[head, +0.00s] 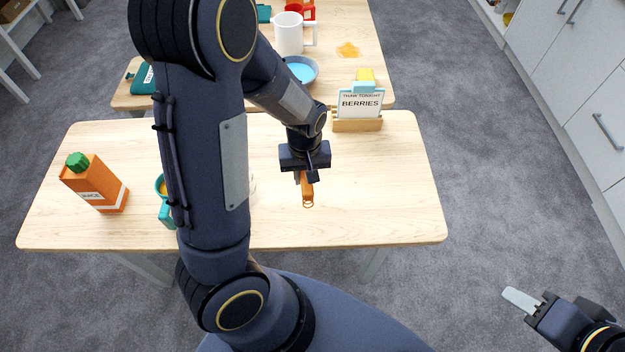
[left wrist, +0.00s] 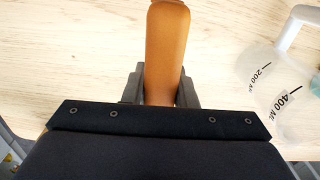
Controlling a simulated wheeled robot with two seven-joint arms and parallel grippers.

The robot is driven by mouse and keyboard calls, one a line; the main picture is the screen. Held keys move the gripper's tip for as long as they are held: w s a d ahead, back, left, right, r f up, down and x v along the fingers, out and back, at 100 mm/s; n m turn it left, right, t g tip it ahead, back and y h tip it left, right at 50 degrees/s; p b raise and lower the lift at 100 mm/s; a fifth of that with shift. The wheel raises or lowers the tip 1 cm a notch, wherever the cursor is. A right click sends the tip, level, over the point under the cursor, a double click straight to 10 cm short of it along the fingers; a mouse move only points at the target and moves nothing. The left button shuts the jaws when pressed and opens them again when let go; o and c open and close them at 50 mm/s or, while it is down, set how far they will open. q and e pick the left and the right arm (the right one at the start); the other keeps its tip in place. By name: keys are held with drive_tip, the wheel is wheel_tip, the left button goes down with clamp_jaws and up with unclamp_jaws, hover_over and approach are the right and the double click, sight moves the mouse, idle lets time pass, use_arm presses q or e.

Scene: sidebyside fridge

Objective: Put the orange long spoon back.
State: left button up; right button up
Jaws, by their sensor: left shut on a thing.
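The orange long spoon (head: 307,190) hangs below my left gripper (head: 306,175), over the near table, with a small ring at its lower end in the head view. In the left wrist view, its orange handle (left wrist: 166,50) stands between the two dark fingers of my left gripper (left wrist: 161,85), which is shut on it. I cannot tell whether the spoon touches the table. My right gripper (head: 535,308) is at the lower right, off the table, by a pale flat piece; I cannot tell whether it holds that.
The near table (head: 390,210) has an orange juice carton (head: 95,185) at left and a teal cup (head: 166,212) partly behind my arm. A clear measuring jug (left wrist: 285,90) is close at right in the wrist view. A "BERRIES" sign (head: 360,103) stands behind; the table's right front is clear.

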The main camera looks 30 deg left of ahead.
use_arm(q)
drive_tip(key=shift+w+d+f, duration=0.15)
drive_tip(key=shift+w+f, duration=0.7)
drive_tip(key=shift+f, duration=0.25)
drive_tip(key=shift+w+d+f, duration=0.1)
drive_tip(key=shift+w+f, duration=0.1)
drive_tip(key=shift+f, duration=0.65)
drive_tip(key=shift+w+d+f, duration=0.1)
drive_tip(key=shift+w+f, duration=0.05)
drive_tip(key=shift+f, duration=0.7)
drive_tip(key=o, duration=1)
drive_tip(key=shift+f, duration=0.1)
